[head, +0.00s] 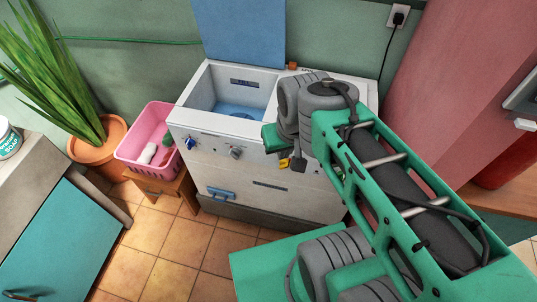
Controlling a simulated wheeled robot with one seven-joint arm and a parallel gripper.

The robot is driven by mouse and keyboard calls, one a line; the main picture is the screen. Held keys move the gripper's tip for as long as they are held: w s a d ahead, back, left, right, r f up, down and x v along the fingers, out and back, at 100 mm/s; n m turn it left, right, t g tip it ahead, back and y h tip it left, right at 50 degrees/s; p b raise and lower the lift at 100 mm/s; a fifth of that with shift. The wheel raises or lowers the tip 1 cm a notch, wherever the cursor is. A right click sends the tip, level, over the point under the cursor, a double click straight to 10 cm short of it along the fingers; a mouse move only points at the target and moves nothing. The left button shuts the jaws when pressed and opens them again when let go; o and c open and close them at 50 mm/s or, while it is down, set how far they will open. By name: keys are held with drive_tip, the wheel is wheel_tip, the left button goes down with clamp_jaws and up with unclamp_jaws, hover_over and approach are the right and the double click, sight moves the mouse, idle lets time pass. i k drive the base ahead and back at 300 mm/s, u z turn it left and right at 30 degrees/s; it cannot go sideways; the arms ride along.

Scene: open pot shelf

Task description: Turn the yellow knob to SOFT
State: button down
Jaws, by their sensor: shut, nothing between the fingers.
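A white top-loading washer (240,172) stands against the wall with its blue lid (239,34) raised. Its front panel has a blue knob (190,144) at the left and a grey knob (236,152) in the middle. The knob's pointer and the SOFT label cannot be read.
A pink basket (148,147) with items sits on a wooden stool (160,187) left of the washer. A potted plant (97,140) and a teal cabinet (55,240) are at the left. A pink column (455,85) rises at the right. Tiled floor lies open in front.

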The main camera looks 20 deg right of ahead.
sight(284, 163)
drive_tip(key=z, duration=0.45)
drive_tip(key=k, duration=0.95)
drive_tip(key=u, duration=0.6)
drive_tip(key=i, duration=0.6)
drive_tip(key=u, duration=0.6)
